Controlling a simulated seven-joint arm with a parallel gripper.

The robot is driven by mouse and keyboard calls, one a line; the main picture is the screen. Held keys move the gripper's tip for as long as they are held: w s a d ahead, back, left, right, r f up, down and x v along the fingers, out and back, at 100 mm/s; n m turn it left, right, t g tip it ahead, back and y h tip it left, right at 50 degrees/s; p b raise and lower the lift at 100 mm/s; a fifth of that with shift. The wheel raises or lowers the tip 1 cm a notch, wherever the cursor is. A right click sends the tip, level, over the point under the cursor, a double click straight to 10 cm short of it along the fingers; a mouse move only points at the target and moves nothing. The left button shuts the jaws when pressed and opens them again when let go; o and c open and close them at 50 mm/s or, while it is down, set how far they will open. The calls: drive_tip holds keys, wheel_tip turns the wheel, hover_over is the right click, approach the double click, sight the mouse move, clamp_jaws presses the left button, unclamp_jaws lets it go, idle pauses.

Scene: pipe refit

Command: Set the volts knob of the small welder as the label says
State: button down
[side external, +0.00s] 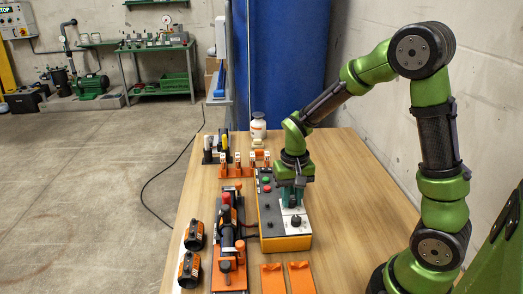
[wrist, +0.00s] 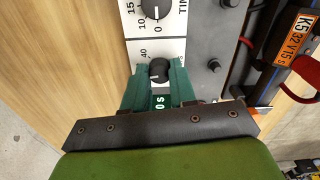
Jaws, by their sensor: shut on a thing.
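The small welder (side external: 272,243) is an orange-sided box with a grey top on the table. My gripper (side external: 291,204) points down over its top panel. In the wrist view my green fingers (wrist: 159,76) are shut on the sides of a small black knob (wrist: 159,69). A "40" shows on the white plate beside it; the rest of its scale and name are hidden, so I cannot confirm it is the volts knob. Its pale mark points left and slightly down. White characters like "0 S" show between the fingers. An orange label (wrist: 298,36) reads "K5 32V 15 s".
A larger black dial (wrist: 155,8) with 0, 10 and 15 sits close by on the panel. A clamp rig (side external: 228,240) stands left of the welder, with orange-black fittings (side external: 189,268) beyond it. Orange plates (side external: 287,279) lie in front. The table's right side is clear.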

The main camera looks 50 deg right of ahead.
sight(292, 200)
drive_tip(key=shift+r+m, duration=0.1)
drive_tip(key=shift+m, duration=0.5)
drive_tip(key=c, duration=0.9)
unclamp_jaws()
wheel_tip(292, 200, up, 17)
drive_tip(key=shift+f, duration=0.1)
